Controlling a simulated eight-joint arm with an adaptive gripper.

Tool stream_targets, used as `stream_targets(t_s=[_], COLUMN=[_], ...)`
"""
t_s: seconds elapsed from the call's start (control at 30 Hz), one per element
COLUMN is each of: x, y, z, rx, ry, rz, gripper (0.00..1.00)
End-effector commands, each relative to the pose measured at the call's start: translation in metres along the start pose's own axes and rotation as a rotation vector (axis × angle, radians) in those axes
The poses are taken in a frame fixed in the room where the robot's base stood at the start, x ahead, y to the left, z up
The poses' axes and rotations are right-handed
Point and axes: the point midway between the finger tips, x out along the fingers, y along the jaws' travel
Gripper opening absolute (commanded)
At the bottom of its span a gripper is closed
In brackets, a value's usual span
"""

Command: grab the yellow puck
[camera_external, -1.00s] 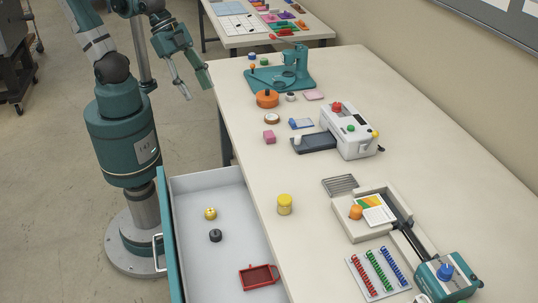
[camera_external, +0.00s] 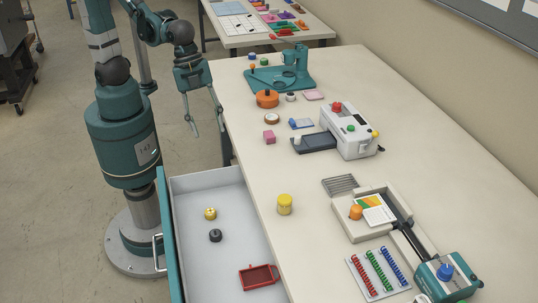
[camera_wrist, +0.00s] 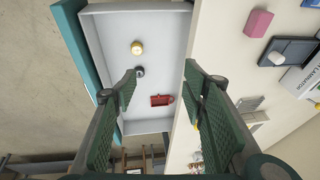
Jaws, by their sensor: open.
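My gripper (camera_external: 207,127) is open and empty, pointing down, high up beyond the drawer's far end and left of the table. In the wrist view the gripper's fingers (camera_wrist: 160,73) are spread wide, and the puck appears above and left of the gap between them. Nothing touches the puck.
In the drawer (camera_external: 205,180), a black puck (camera_external: 215,236) lies near the yellow one, and a red tray (camera_external: 259,277) lies at the near end. A yellow jar (camera_external: 285,205) stands on the table (camera_external: 300,250) beside the drawer. The drawer's walls surround the puck.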

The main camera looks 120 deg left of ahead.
Motion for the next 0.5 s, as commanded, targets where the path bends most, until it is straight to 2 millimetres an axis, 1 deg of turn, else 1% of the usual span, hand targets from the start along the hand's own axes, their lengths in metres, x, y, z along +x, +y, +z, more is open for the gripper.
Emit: stream_targets(t_s=[0.03, 0.5], x=[0.008, 0.078], y=[0.000, 0.013], z=[-0.003, -0.022], rx=[0.026, 0.288], ry=[-0.006, -0.050], rz=[0.010, 0.112], gripper=[0.42, 0.42])
